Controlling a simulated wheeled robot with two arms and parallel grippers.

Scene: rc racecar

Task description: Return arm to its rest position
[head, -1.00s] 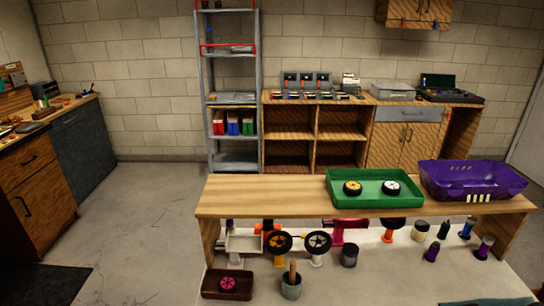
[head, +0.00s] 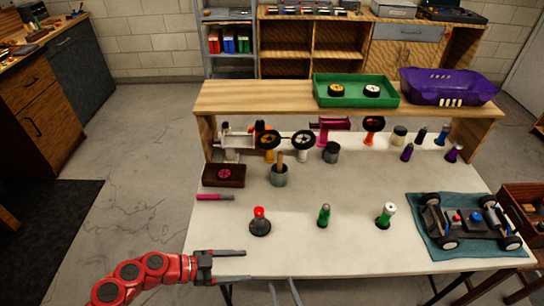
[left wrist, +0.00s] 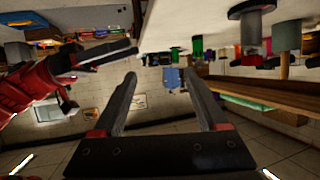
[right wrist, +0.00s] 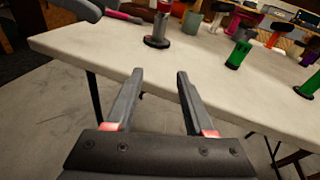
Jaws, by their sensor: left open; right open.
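My left gripper (head: 247,266) is at the end of the red arm from the lower left in the head view. Its fingers are apart, pointing right along the table's front edge, with nothing between them. In the left wrist view (left wrist: 158,77) they are open and empty, and the picture looks upside down. My right gripper (head: 281,281) shows only as grey fingers at the bottom of the head view. In the right wrist view (right wrist: 160,73) its fingers are open and empty, pointing toward the table's front edge. My right arm (left wrist: 30,88) shows at the left of the left wrist view.
A red-topped bottle (head: 259,222), a green bottle (head: 324,215) and a white-topped bottle (head: 386,215) stand on the white table (head: 290,250). The RC car (head: 465,222) is on a blue mat (head: 432,240) at right. The shelf (head: 270,97) holds a green tray (head: 330,101) and purple bin (head: 440,90).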

